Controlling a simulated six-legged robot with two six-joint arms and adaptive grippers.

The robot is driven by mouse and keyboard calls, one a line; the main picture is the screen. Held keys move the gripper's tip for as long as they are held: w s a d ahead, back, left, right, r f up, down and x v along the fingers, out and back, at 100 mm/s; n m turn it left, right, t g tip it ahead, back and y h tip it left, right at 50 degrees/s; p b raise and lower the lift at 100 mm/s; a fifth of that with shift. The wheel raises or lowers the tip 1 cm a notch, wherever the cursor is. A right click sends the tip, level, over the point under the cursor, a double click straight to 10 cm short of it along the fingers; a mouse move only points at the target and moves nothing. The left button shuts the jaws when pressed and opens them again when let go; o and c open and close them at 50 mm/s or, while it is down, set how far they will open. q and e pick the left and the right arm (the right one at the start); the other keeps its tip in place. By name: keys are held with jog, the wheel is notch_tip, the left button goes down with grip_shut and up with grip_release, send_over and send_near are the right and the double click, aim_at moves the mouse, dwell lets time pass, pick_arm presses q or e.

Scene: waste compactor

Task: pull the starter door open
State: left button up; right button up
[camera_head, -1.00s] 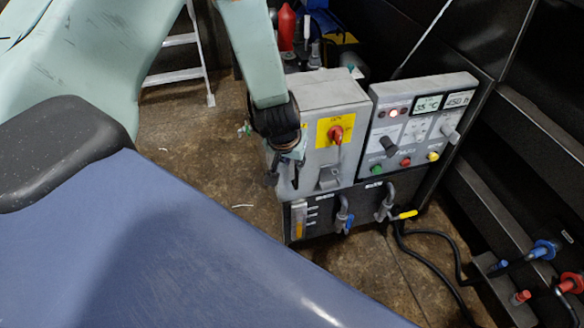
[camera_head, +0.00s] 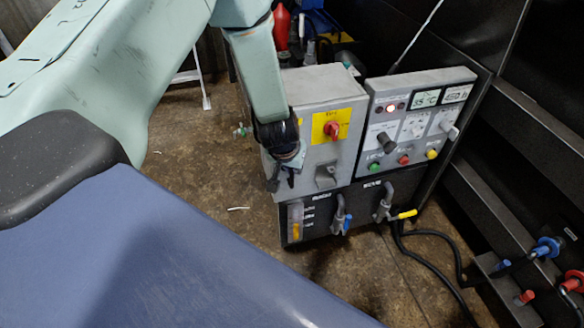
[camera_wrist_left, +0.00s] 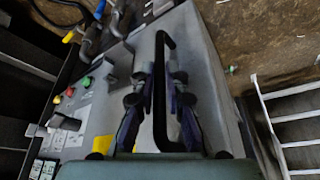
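The starter box is a grey metal cabinet whose front door (camera_head: 345,150) carries a yellow plate with a red rotary switch (camera_head: 332,130). The door looks shut. A long black bar handle (camera_wrist_left: 162,60) runs along the door in the left wrist view. My left gripper (camera_head: 281,184) is at the door's left edge in the head view. In the left wrist view its two fingers (camera_wrist_left: 163,80) stand on either side of the handle, with visible gaps, so it looks open. Contact with the handle cannot be told. In the head view the gripper mostly hides the handle. My right gripper is not in view.
A control panel (camera_head: 418,120) with buttons and displays adjoins the box on the right. Below are pipe valves (camera_head: 383,205) with blue and yellow levers. A black cable (camera_head: 430,240) lies on the floor at right. Floor left of the box is mostly clear.

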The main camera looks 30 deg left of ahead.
pick_arm(q)
grip_shut()
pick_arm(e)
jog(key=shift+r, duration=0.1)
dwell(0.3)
